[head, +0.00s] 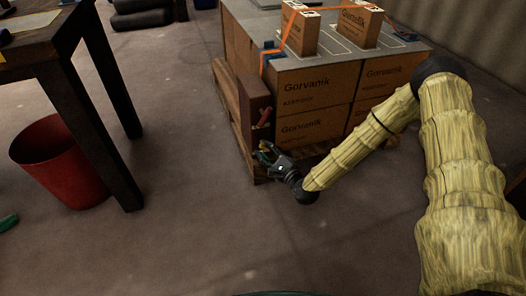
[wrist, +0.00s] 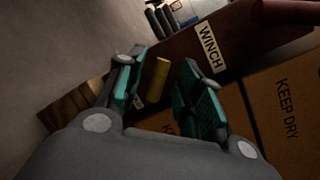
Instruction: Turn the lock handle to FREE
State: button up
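A dark red-brown winch housing (head: 254,103) stands at the pallet's near left corner. It shows in the wrist view with a white WINCH label (wrist: 209,46). A short yellow bar (wrist: 157,80), which looks like the lock handle, sticks out by the housing. My gripper (head: 266,152) is low beside the housing. In the wrist view my gripper (wrist: 160,73) is open, with its teal-padded fingers on either side of the yellow bar and gaps to both. No FREE marking can be read.
A table and a red bin (head: 62,165) stand left. The floor between is clear.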

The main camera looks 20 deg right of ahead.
aim_at(263, 144)
jog(key=shift+b+x, duration=0.4)
jog(key=shift+x, duration=0.85)
grip_shut()
jog(key=shift+s, duration=0.1)
